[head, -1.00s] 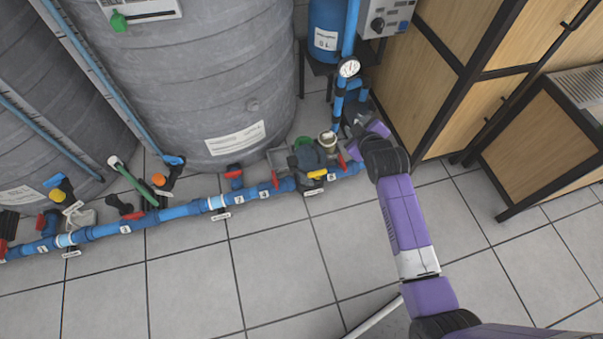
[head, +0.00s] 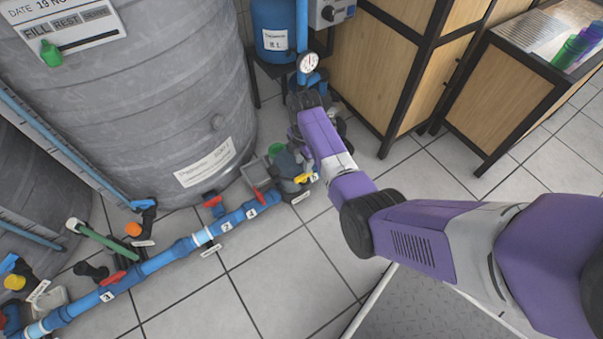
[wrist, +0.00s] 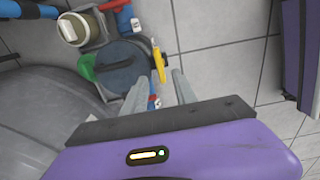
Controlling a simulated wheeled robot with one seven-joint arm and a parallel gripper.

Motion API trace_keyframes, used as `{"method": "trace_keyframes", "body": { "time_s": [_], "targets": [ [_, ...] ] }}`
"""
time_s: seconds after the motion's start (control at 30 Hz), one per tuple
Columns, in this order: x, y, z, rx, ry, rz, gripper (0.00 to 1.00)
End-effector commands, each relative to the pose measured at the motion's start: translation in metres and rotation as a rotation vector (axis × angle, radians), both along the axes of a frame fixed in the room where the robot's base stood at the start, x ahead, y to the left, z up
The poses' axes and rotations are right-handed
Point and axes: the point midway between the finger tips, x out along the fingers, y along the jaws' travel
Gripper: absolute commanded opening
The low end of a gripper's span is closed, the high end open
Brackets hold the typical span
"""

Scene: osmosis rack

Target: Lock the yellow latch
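The yellow latch (head: 303,178) is a small yellow handle on the side of a dark grey pump-like housing (head: 287,165), beside the blue pipe. In the wrist view the yellow latch (wrist: 159,62) stands upright in the picture at the right side of the dark round housing (wrist: 120,66). My gripper (wrist: 158,84) is open, its two grey fingers apart. The latch's lower end shows near the gap between the fingertips; I cannot tell whether they touch it. In the head view my arm hides the gripper.
A blue pipe (head: 168,257) with red handles runs along the floor. A large grey tank (head: 130,100) stands behind it. A red handle (wrist: 153,90) shows between my fingers. A wooden cabinet (head: 380,75) stands at right. Floor tiles in front of the pipe are clear.

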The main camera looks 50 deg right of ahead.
Motion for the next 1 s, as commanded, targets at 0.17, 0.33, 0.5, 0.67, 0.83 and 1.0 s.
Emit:
{"method": "trace_keyframes", "body": {
  "time_s": [0.17,0.33,0.5,0.67,0.83,1.0],
  "targets": [
    [0.0,0.001,-0.033,0.001,0.001,-0.002,0.34],
    [0.0,0.0,-0.057,0.001,-0.001,-0.002,0.34],
    [0.0,0.0,-0.068,0.0,-0.001,-0.003,0.34],
    [0.0,0.0,-0.07,-0.002,-0.003,-0.003,0.34],
    [0.0,0.0,-0.07,-0.002,-0.002,-0.003,0.32],
    [0.0,0.0,-0.069,-0.002,-0.002,-0.003,0.0]
  ]
}}
